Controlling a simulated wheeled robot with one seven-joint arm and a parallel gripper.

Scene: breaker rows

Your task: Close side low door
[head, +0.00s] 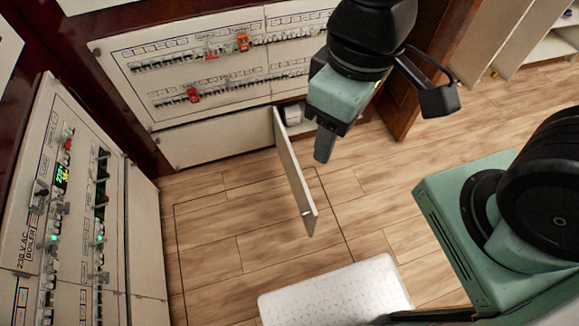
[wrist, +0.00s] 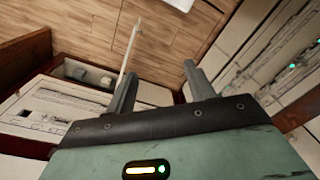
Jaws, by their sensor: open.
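The low door (head: 293,175) is a thin white panel standing open at the foot of the breaker cabinet. It sticks out over the floor from its hinged end by the cabinet, its free edge nearest the viewer. My gripper (head: 324,150) hangs just right of the door, pointing down; only one finger shows clearly there. In the wrist view my gripper (wrist: 160,86) has its fingers spread with nothing between them. The door (wrist: 124,60) appears nearly edge-on there, beyond the left finger. I cannot tell whether they touch.
The opening with a small white device (head: 293,115) lies behind the door. Above is the breaker panel (head: 215,60) with red and orange switches. Another panel (head: 60,200) stands at left. A white speckled block (head: 335,292) is on the wooden floor, which is clear left of the door.

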